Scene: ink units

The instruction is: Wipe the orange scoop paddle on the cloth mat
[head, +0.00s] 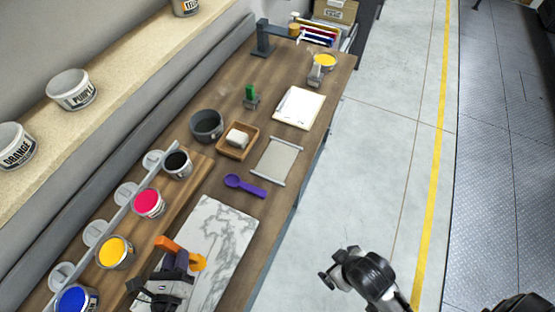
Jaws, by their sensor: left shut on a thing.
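The orange scoop paddle (166,243) is in my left gripper (181,259), which is shut on it. One orange end sticks out to the upper left and the rounded orange part shows to the right, above the marble slab (225,222). I cannot tell if the paddle touches the slab. The cloth mat (277,160), pale grey with a bar at each end, lies flat on the wooden bench, farther up and right of the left gripper. My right gripper (326,281) hangs over the floor, right of the bench; its jaws are not clear.
A purple scoop (245,186) lies between slab and mat. Open ink tubs, red (149,203), yellow (115,252), blue (77,299) and black (177,164), line the left side. A wooden tray (250,146) holds a white block beside a grey bowl (207,125). A notepad (299,108) lies beyond.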

